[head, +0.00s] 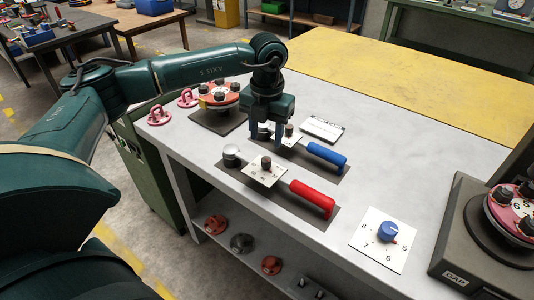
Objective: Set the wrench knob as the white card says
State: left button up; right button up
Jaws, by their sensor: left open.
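Two wrench-like tools lie on dark mats on the grey bench. The nearer one has a red handle (312,198), a white number plate (258,176) and a small dark knob (266,162). The farther one has a blue handle (326,153) and a similar plate with a dark knob (289,131), partly hidden by my gripper. A small white card (323,128) with a dark edge lies behind the blue handle; its writing is too small to read. My left gripper (267,140) points down, open, over the head end of the blue-handled tool. My right gripper is out of view.
A white plate with numbers and a blue knob (388,231) lies at the front right. A grey machine with a pink disc (513,209) stands at the right edge. A red flanged piece (222,97) and pink rings (158,115) sit at the back left. The yellow surface behind is clear.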

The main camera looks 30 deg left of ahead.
aim_at(266, 159)
pick_arm(q)
notch_tip(266, 159, down, 8)
jog(key=shift+r+p, duration=0.25)
jog(key=shift+p, duration=0.2)
jog(key=shift+c, duration=0.4)
jog(key=c, duration=0.9)
